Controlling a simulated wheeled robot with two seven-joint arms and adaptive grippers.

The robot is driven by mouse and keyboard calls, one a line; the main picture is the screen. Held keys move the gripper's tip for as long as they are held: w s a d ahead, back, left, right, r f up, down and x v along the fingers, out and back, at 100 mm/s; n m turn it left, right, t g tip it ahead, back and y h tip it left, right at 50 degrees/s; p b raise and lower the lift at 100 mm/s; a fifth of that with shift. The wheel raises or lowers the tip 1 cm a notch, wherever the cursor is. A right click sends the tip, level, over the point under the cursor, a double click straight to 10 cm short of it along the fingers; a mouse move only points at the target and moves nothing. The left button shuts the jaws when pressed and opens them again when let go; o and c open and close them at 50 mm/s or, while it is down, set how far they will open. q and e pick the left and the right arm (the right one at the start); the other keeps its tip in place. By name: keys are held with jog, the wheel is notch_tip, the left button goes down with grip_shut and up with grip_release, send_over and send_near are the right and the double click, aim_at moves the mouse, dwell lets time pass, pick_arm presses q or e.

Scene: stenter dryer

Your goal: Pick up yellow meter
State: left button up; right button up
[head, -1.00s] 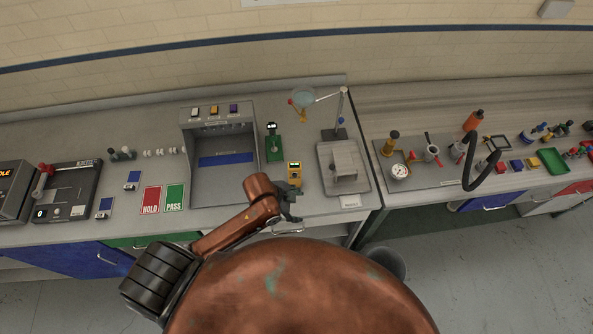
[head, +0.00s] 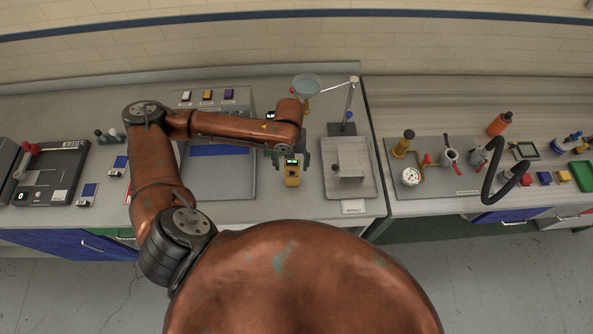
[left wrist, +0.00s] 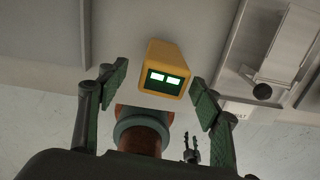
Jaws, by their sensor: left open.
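The yellow meter (head: 291,174) stands on the bench, left of the grey tray with the block. It has a dark face with two lit displays. My left gripper (head: 291,160) is over the meter with a finger on each side. In the left wrist view the meter (left wrist: 164,72) lies between and beyond the two open fingertips (left wrist: 160,92), with a gap on both sides. I cannot tell its exact height above the bench. My right gripper does not show clearly in the head view; a small dark gripper shape (left wrist: 191,150) shows in the left wrist view, too small to judge.
The grey tray (head: 371,190) with a block is close on the right, with a magnifier lamp (head: 307,86) behind. A grey booth (head: 222,182) is on the left, partly under my arm. A gauge panel (head: 432,178) stands farther right. Bare bench lies in front of the meter.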

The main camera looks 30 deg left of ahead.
pick_arm(q)
jog(key=shift+a+f, duration=0.15)
jog(key=shift+f, duration=0.2)
jog(key=shift+w+f, duration=0.15)
jog(key=shift+f, duration=0.45)
jog(key=shift+w+f, duration=0.15)
jog(key=shift+f, duration=0.45)
jog(key=shift+s+f, duration=0.1)
jog(key=shift+f, duration=0.25)
notch_tip(320, 180, down, 4)
jog(key=shift+r+p, duration=0.2)
jog(key=shift+p, duration=0.4)
jog(key=shift+f, duration=0.4)
jog(key=c, duration=1.3)
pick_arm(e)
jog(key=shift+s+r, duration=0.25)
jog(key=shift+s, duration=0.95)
pick_arm(q)
jog(key=shift+c, duration=0.2)
